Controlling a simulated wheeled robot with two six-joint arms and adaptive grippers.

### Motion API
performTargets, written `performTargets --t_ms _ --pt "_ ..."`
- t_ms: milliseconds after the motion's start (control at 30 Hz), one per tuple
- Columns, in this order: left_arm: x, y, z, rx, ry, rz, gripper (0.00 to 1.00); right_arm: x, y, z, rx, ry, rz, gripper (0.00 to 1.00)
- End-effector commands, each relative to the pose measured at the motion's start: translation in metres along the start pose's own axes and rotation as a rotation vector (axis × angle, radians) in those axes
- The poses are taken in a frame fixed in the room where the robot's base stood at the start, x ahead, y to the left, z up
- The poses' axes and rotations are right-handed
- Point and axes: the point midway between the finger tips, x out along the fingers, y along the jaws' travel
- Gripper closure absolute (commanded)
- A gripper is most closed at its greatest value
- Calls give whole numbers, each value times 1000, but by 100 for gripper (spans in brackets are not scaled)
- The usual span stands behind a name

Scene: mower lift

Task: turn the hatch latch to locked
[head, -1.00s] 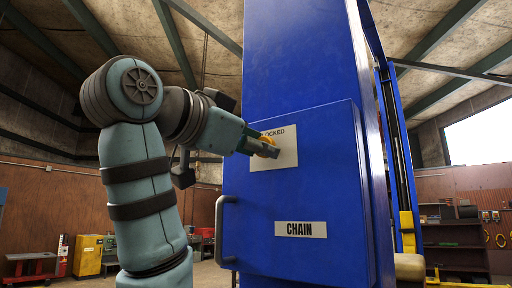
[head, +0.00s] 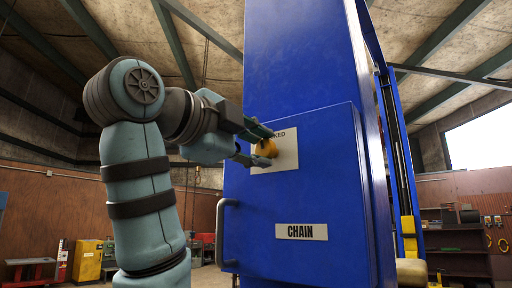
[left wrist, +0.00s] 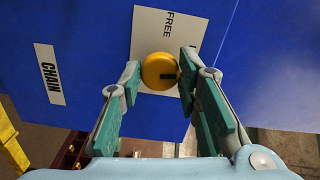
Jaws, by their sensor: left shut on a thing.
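The latch is a round yellow knob (head: 266,148) on a white plate (head: 287,156) on the blue hatch door (head: 250,200). In the left wrist view the knob (left wrist: 159,71) has a dark mark towards its right side, and "FREE" reads on the plate (left wrist: 200,22) above it. In the head view only the end of the word "LOCKED" shows above the knob; my finger covers the rest. My left gripper (head: 261,147) is shut on the knob, one finger above and one below in the head view. My right gripper is not in view.
A grey handle (head: 224,230) stands out from the door's left edge, below my left gripper. A "CHAIN" label (head: 301,231) is lower on the door. The blue column (head: 300,50) rises behind the hatch. Left of the door is open air.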

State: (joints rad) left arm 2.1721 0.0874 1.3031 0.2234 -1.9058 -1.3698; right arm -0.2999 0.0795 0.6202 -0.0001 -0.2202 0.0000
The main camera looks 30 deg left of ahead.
Motion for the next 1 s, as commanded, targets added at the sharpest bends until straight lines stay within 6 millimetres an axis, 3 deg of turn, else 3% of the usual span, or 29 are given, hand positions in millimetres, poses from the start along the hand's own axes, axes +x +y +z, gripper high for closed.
performTargets --t_ms 400,900,933,1000 --pt "0 -2 0 176 0 -5 97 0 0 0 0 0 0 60" --pt "-1 -2 0 193 0 -5 97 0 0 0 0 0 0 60" --pt "-1 -2 0 193 0 -5 65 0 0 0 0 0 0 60" --pt "0 -2 0 193 0 -5 54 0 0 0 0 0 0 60"
